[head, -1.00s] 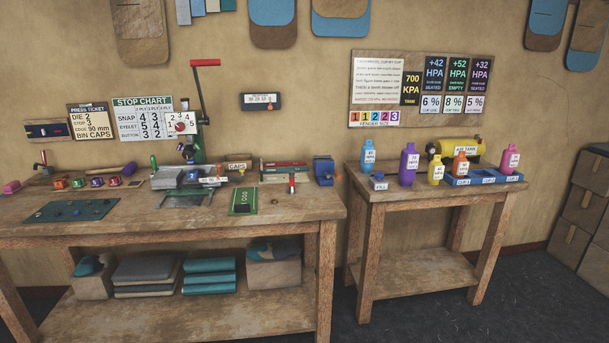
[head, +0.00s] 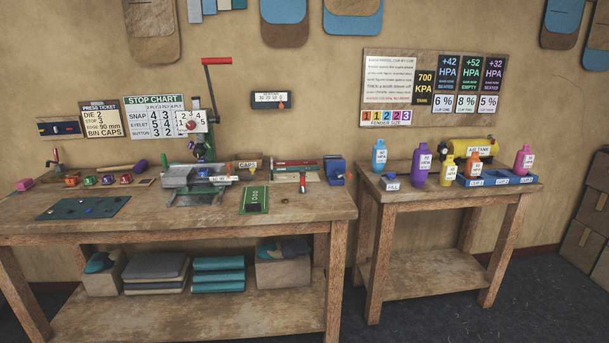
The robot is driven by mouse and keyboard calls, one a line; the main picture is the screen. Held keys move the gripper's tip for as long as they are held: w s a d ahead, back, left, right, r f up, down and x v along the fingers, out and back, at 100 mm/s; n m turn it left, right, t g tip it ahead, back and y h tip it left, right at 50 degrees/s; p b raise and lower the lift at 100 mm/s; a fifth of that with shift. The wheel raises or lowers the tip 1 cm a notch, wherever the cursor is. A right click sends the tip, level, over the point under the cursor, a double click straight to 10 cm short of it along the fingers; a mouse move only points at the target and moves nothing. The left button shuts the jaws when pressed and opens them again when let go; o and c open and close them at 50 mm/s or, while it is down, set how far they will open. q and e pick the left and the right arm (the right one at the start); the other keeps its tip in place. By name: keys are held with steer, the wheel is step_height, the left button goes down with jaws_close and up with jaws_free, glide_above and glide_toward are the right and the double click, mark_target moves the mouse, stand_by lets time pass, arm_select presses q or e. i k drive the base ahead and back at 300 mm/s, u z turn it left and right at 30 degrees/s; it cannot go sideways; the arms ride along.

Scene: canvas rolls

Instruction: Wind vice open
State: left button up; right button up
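A small blue block-shaped device (head: 336,170) stands at the right end of the left workbench (head: 300,212). It may be the vice, but it is too small to tell, and I cannot make out its jaws or how far apart they are. Left of it lies a fixture with red and green bars (head: 296,165) and a small red-and-white upright part in front. A grey and green press (head: 197,178) with a long red-topped lever stands mid-bench. Neither of my grippers is in view.
A dark green mat (head: 82,208) and several small coloured pieces lie on the bench's left. A second table (head: 400,197) on the right carries coloured bottles and a yellow air tank (head: 472,149). A gap separates the tables. Brown boxes (head: 582,247) stand far right.

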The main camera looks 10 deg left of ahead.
mark_target(348, 173)
steer(key=u, duration=0.2)
steer(key=i, duration=0.35)
steer(key=u, duration=0.75)
steer(key=i, duration=1.05)
